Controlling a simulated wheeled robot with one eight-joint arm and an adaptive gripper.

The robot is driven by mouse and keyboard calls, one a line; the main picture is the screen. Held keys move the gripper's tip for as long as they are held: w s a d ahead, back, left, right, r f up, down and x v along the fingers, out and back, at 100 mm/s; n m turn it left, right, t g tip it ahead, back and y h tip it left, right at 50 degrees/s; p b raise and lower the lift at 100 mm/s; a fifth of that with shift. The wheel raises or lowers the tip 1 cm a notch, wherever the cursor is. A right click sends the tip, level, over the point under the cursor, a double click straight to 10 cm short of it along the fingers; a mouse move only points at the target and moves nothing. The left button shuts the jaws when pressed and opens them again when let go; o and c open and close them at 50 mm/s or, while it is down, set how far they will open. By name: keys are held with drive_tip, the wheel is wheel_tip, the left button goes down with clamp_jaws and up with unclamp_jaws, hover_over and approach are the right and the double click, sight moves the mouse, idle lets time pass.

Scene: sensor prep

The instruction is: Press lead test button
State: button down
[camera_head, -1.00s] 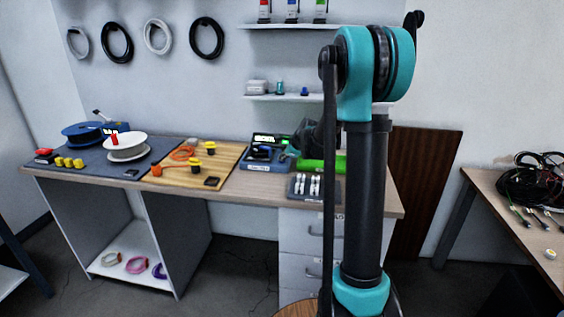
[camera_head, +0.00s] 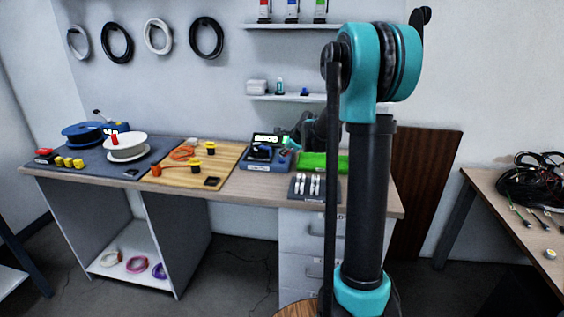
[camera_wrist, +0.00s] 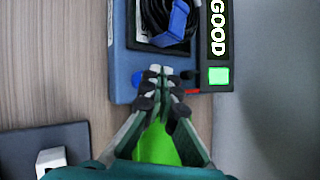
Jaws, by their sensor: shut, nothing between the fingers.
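The lead tester (camera_head: 266,165) is a blue-grey unit near the back of the bench. In the wrist view its body (camera_wrist: 121,70) carries a coiled black lead (camera_wrist: 160,35) with a blue clip (camera_wrist: 172,25). Its display (camera_wrist: 218,28) reads GOOD beside a lit green square (camera_wrist: 218,76). A small blue part (camera_wrist: 137,78) and a small red part (camera_wrist: 194,91) show at its near edge; I cannot tell which is the test button. My gripper (camera_wrist: 160,73) is shut and empty, its tips over the near edge between these parts. Contact cannot be told.
A green mat (camera_head: 325,162) lies right of the tester. A dark holder with white pieces (camera_head: 305,187) stands in front of it. A wooden board (camera_head: 223,160) with leads and yellow parts lies to the left. A shelf (camera_head: 290,98) hangs above.

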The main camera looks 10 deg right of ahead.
sight(283, 161)
drive_tip(key=shift+r, duration=2.2)
